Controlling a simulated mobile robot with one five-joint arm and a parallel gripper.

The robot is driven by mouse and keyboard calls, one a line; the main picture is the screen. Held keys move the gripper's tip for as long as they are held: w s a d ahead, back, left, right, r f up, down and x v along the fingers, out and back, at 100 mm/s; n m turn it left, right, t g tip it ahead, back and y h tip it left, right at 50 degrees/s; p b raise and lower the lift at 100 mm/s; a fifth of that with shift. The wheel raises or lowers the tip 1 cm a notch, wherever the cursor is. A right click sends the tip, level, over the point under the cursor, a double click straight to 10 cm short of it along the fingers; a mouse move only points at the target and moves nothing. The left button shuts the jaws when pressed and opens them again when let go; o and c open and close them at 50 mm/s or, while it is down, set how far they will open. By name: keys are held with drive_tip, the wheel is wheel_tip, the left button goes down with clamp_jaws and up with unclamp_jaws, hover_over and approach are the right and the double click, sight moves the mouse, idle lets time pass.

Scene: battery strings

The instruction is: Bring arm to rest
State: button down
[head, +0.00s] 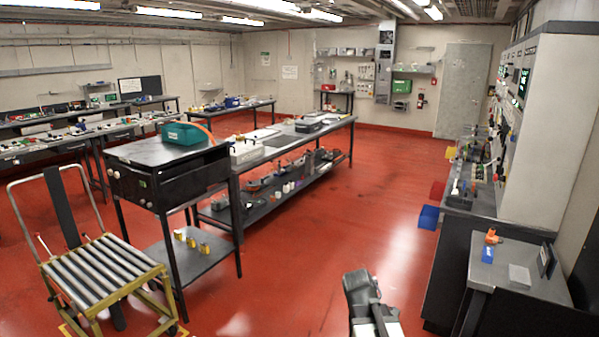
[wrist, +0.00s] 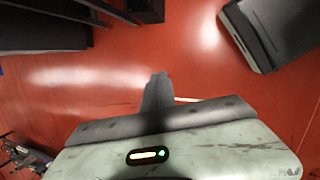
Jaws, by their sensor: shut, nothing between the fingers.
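My gripper (wrist: 158,78) shows in the wrist view with its dark fingers together and nothing between them, above bare red floor. The pale gripper body with a small lit indicator fills the bottom of that view. In the head view, a dark grey and white part of my arm (head: 369,304) stands at the bottom, right of centre. It is over open floor and apart from the benches. The fingers cannot be made out in the head view.
A roller cart (head: 105,273) stands at the lower left. A black bench with a teal bin (head: 183,134) adjoins a long workbench (head: 330,121). A small grey table (head: 518,268) and a tall cabinet (head: 550,120) stand at right. Red floor (head: 340,215) between is clear.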

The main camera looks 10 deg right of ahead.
drive_tip(key=s+a+m+g+y, duration=0.1)
drive_tip(key=s+a+m+y, duration=0.2)
drive_tip(key=a+m, duration=0.8)
drive_tip(key=shift+s+a+m+y, duration=0.35)
drive_tip(key=shift+s+m, duration=0.1)
drive_tip(key=shift+m, duration=0.45)
